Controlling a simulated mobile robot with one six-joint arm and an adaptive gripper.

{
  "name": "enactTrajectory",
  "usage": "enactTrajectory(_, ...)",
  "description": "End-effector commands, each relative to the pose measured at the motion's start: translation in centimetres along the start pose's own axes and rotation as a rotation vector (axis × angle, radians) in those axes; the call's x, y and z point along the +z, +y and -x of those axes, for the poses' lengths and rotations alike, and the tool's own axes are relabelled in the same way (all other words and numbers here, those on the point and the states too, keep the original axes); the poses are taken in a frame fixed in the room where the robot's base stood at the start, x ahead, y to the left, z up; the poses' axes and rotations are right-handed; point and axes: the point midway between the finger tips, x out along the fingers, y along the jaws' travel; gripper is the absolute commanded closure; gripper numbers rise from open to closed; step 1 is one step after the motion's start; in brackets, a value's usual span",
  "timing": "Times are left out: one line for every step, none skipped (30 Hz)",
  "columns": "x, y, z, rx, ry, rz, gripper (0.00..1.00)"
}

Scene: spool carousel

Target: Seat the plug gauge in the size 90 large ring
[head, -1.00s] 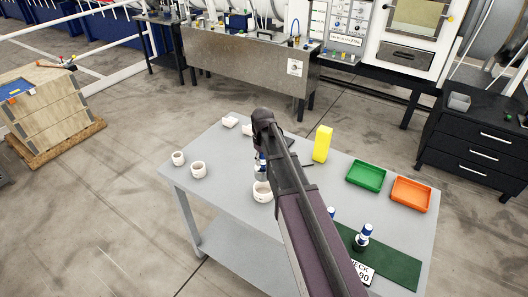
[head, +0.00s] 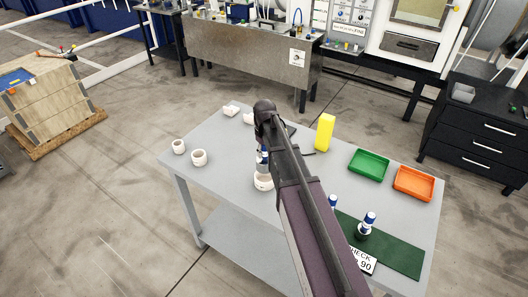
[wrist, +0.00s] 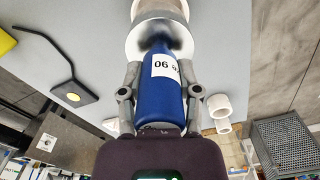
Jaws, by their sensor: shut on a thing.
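My gripper (wrist: 160,95) is shut on a blue plug gauge (wrist: 163,105) with a white label reading 90. The gauge's silver end (wrist: 135,42) points away from my gripper. In the head view the held gauge (head: 262,158) is upright, partly hidden by my arm, directly over a large white ring (head: 263,183) on the table. The ring also shows at the top edge of the wrist view (wrist: 160,6), beyond the silver end. I cannot tell whether the gauge's end is just above the ring or entering it.
Other white rings (head: 199,157) stand on the grey table (head: 225,205) to the left and behind. A yellow block (head: 325,132), green tray (head: 369,165) and orange tray (head: 413,184) are to the right. Two more gauges (head: 366,224) stand by a CHECK 90 card (head: 362,260) on a green mat (head: 405,255).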

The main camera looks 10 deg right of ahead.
Motion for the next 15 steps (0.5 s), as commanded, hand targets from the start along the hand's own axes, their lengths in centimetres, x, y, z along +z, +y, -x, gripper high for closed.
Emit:
enactTrajectory(0.0,0.0,-0.7,0.0,0.0,0.0,1.0)
enactTrajectory(0.0,0.0,-0.9,0.0,0.0,0.0,1.0)
enactTrajectory(0.0,0.0,-1.2,0.0,0.0,0.0,1.0)
enactTrajectory(0.0,0.0,-1.4,0.0,0.0,0.0,1.0)
enactTrajectory(0.0,0.0,-1.6,0.0,0.0,0.0,1.0)
enactTrajectory(0.0,0.0,-1.8,0.0,0.0,0.0,1.0)
enactTrajectory(0.0,0.0,-2.0,0.0,0.0,0.0,1.0)
enactTrajectory(0.0,0.0,-2.2,0.0,0.0,0.0,1.0)
enactTrajectory(0.0,0.0,-2.4,0.0,0.0,0.0,1.0)
enactTrajectory(0.0,0.0,-2.5,0.0,0.0,0.0,1.0)
enactTrajectory(0.0,0.0,-2.6,0.0,0.0,0.0,1.0)
enactTrajectory(0.0,0.0,-2.8,0.0,0.0,0.0,1.0)
enactTrajectory(0.0,0.0,-2.9,0.0,0.0,0.001,1.0)
enactTrajectory(0.0,0.0,-3.0,0.0,0.0,0.001,1.0)
enactTrajectory(0.0,0.0,-3.0,0.0,0.0,0.001,1.0)
